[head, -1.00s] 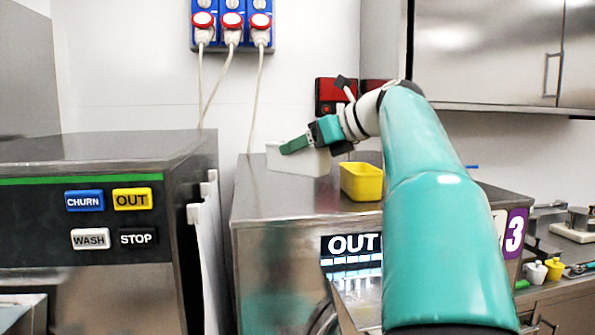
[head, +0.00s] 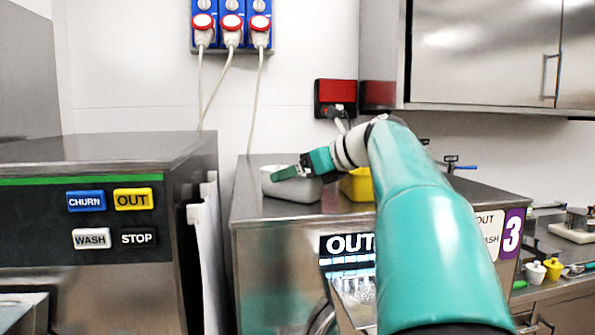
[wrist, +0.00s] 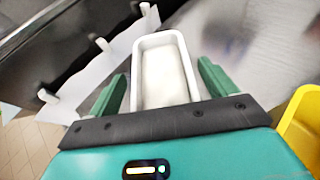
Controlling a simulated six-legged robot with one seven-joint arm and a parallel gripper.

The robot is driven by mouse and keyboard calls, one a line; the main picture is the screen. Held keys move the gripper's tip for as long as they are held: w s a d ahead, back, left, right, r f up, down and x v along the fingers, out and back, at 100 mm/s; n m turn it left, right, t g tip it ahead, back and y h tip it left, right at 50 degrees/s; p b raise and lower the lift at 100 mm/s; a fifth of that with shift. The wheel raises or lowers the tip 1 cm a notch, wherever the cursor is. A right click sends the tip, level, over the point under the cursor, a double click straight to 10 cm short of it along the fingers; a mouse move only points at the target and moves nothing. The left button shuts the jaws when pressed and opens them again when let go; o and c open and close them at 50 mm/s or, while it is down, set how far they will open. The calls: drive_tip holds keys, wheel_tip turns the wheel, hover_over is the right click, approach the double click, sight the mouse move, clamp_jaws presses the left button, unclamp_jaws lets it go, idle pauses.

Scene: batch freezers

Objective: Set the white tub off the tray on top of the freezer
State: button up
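The white tub (head: 291,190) stands upright on top of the freezer (head: 245,206), near its left side in the head view; it looks grey in shade. In the wrist view the tub (wrist: 163,72) is an open rectangular box, pale inside. My gripper (head: 286,173) is at the tub's rim. In the wrist view its two green fingers (wrist: 160,68) stand on either side of the tub, with a narrow gap showing beside the left finger. No tray can be made out.
A yellow tub (head: 358,186) stands right of the white tub, partly behind my arm; it also shows in the wrist view (wrist: 301,125). White hooked panels (head: 205,220) hang in the gap beside the left machine (head: 110,155). A wall cabinet (head: 480,50) is at upper right.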

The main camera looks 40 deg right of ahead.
drive_tip(key=shift+w, duration=0.1)
drive_tip(key=shift+r, duration=0.15)
drive_tip(key=shift+s+d+r, duration=0.1)
drive_tip(key=shift+s+d, duration=0.05)
drive_tip(key=shift+s, duration=0.15)
drive_tip(key=v, duration=1.1)
drive_tip(key=shift+s, duration=0.2)
drive_tip(key=shift+d, duration=0.15)
